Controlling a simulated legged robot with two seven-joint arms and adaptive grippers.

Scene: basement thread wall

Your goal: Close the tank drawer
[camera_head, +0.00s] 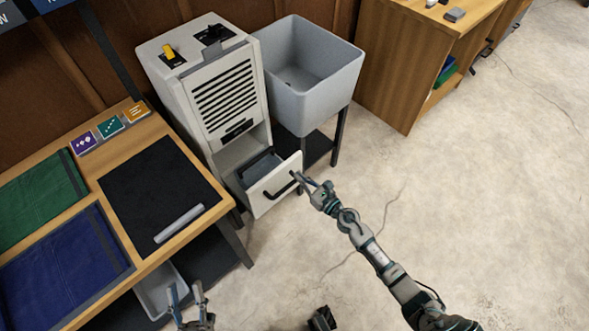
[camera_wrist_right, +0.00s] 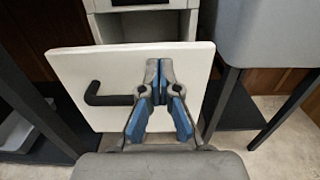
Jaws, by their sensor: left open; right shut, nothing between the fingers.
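The tank drawer (camera_head: 272,186) is part of the white dehumidifier-like machine (camera_head: 213,90). It stands pulled out at the bottom, with a white front, a black handle and a grey tank (camera_head: 261,168) inside. In the right wrist view the drawer front (camera_wrist_right: 110,65) fills the middle, its black handle (camera_wrist_right: 105,97) left of the fingers. My right gripper (camera_head: 299,179) is shut and empty, its fingertips at the right part of the drawer front; it also shows in the right wrist view (camera_wrist_right: 159,75). Whether they touch is unclear. My left gripper (camera_head: 186,291) is open at the bottom, away from the drawer.
A grey utility sink (camera_head: 310,75) on dark legs stands just right of the machine. A wooden table (camera_head: 150,127) with mats and a grey bar (camera_head: 180,223) is at the left, a grey bin (camera_head: 160,290) below it. Concrete floor (camera_head: 480,200) at the right is open.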

